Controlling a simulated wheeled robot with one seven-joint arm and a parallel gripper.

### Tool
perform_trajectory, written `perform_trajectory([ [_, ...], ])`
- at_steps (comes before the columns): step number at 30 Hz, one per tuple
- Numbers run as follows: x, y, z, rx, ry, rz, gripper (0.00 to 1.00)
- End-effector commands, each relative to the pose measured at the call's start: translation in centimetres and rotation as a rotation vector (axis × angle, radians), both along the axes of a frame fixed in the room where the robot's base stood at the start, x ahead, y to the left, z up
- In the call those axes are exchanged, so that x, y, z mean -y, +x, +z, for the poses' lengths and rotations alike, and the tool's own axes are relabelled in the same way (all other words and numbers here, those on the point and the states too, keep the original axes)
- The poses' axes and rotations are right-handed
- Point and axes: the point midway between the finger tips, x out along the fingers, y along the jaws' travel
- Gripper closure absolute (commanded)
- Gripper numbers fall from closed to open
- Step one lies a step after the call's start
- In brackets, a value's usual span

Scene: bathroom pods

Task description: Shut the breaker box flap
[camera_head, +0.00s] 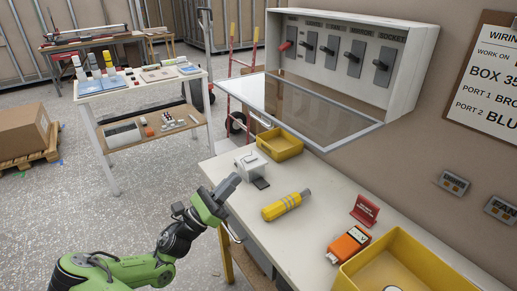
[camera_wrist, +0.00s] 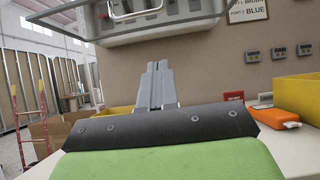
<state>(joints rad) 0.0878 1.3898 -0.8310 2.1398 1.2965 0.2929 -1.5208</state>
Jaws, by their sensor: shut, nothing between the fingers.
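The breaker box (camera_head: 345,58) is mounted on the wall above the workbench, with a row of several switches inside, one of them red. Its flap (camera_head: 305,112), a clear pane in a pale frame, hangs open and sticks out roughly level from the box's bottom edge. In the wrist view the box's underside and the flap (camera_wrist: 140,12) show at the top, upside of the fingers. My gripper (camera_head: 232,182) is shut and empty, below and to the left of the flap, apart from it, near the bench's left edge. It also shows in the wrist view (camera_wrist: 157,68).
On the workbench (camera_head: 300,235) stand a small white box (camera_head: 250,162), a yellow tray (camera_head: 280,144), a yellow cylinder (camera_head: 286,205), a red sign (camera_head: 365,210), an orange device (camera_head: 348,245) and a large yellow bin (camera_head: 410,258). A red ladder-like frame (camera_head: 231,75) stands behind.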

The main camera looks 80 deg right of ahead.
Motion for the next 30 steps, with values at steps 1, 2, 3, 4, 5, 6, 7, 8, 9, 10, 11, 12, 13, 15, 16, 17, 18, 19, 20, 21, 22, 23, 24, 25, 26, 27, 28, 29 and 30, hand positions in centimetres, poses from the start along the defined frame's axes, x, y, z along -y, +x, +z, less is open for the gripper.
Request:
perform_trajectory([
  [1, 0.3, -0.4, 0.5, 0.002, -0.002, -0.003, 1.0],
  [2, 0.6, -0.6, 0.7, 0.003, -0.002, -0.004, 1.0],
  [3, 1.0, -1.0, 1.1, 0.005, -0.002, -0.004, 1.0],
  [4, 1.4, -1.4, 1.5, 0.006, -0.001, -0.005, 1.0],
  [5, 1.8, -1.8, 1.8, 0.006, -0.002, -0.003, 1.0],
  [6, 2.4, -2.3, 2.3, 0.008, -0.002, -0.004, 1.0],
  [7, 2.8, -2.6, 2.7, 0.009, -0.002, -0.003, 1.0],
  [8, 3.2, -3.0, 3.0, 0.008, -0.003, -0.003, 1.0],
  [9, 3.7, -3.5, 3.5, 0.009, -0.003, -0.002, 1.0],
  [10, 4.2, -3.9, 3.9, 0.008, -0.002, -0.002, 1.0],
  [11, 4.5, -4.2, 4.3, 0.008, -0.003, -0.002, 1.0],
  [12, 5.1, -4.7, 4.8, 0.01, -0.003, -0.001, 1.0],
  [13, 5.5, -5.0, 5.1, 0.009, -0.003, 0.0, 1.0],
  [15, 6.2, -5.6, 6.1, 0.01, -0.005, 0.002, 1.0],
  [16, 6.3, -5.6, 6.8, 0.011, -0.004, 0.004, 1.0],
  [17, 6.3, -5.6, 7.3, 0.011, -0.004, 0.005, 1.0],
  [18, 6.4, -5.7, 7.9, 0.01, -0.004, 0.004, 1.0],
  [19, 6.5, -5.7, 8.3, 0.01, -0.004, 0.004, 1.0],
  [20, 6.5, -5.8, 8.7, 0.009, -0.001, 0.005, 1.0],
  [21, 6.6, -5.8, 9.0, 0.009, -0.001, 0.005, 1.0],
  [22, 6.6, -5.8, 9.2, 0.008, -0.001, 0.004, 1.0],
  [23, 6.6, -5.8, 9.4, 0.007, -0.001, 0.004, 1.0],
  [24, 6.6, -5.9, 9.5, 0.006, 0.0, 0.003, 1.0],
  [25, 6.7, -5.9, 9.6, 0.006, 0.0, 0.003, 1.0],
  [26, 6.7, -5.9, 9.6, 0.006, 0.0, 0.003, 1.0],
  [27, 6.7, -5.9, 9.6, 0.006, 0.0, 0.003, 1.0],
  [28, 6.7, -5.9, 9.6, 0.006, -0.001, 0.003, 1.0],
  [29, 6.7, -5.8, 9.6, 0.005, -0.001, 0.004, 1.0],
  [30, 6.7, -5.8, 9.6, 0.005, -0.001, 0.004, 1.0],
])
